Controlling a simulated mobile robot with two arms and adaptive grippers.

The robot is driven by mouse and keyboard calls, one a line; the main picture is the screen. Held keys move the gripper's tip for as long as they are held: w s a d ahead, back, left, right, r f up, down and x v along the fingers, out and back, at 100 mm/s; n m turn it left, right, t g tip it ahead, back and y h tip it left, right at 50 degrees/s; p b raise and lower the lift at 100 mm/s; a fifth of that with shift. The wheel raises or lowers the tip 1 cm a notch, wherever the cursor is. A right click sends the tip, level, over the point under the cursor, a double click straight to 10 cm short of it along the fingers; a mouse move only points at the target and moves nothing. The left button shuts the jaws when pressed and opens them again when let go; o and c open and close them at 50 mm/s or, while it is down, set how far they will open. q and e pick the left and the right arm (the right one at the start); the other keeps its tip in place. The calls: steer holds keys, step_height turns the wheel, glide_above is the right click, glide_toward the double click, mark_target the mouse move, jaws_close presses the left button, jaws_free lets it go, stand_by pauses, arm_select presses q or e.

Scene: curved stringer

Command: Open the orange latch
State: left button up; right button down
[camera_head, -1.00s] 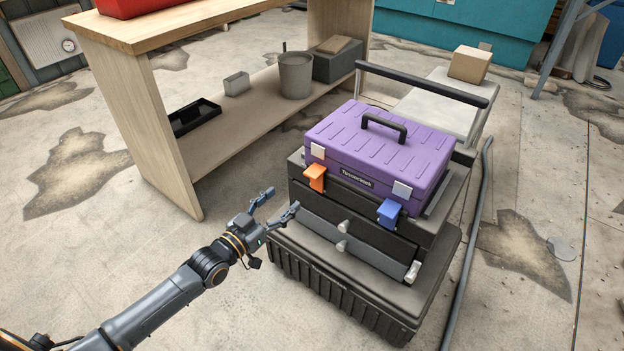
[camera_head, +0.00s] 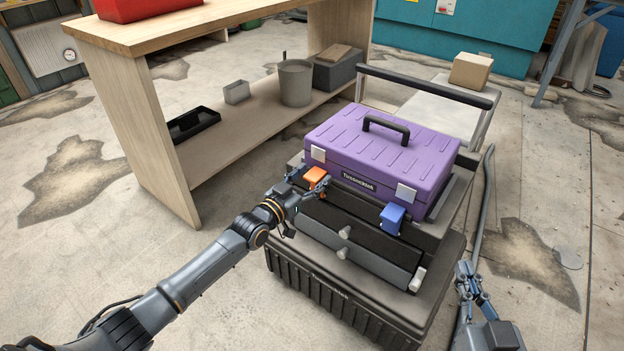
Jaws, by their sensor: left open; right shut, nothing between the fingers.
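The orange latch (camera_head: 315,176) is on the front left of the black section just under the purple toolbox (camera_head: 384,150). It hangs at the upper edge, below a pale clasp. My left gripper (camera_head: 313,180) is open, its fingers at the latch, one to the left and one to the right; whether they touch it I cannot tell. The fingers cover the latch's lower part. A blue latch (camera_head: 392,218) sits further right on the same front. My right gripper (camera_head: 465,269) is shut and empty, low at the right, beside the black bottom case (camera_head: 345,300).
A wooden workbench (camera_head: 140,130) stands at the left, with a bucket (camera_head: 296,82) and bins on its lower shelf. A cart handle (camera_head: 425,85) rises behind the toolbox. A grey hose or pipe (camera_head: 482,215) runs along the right. The floor at the left front is clear.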

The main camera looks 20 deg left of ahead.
arm_select(q)
steer(key=shift+w, duration=0.15)
jaws_close()
stand_by(0.4)
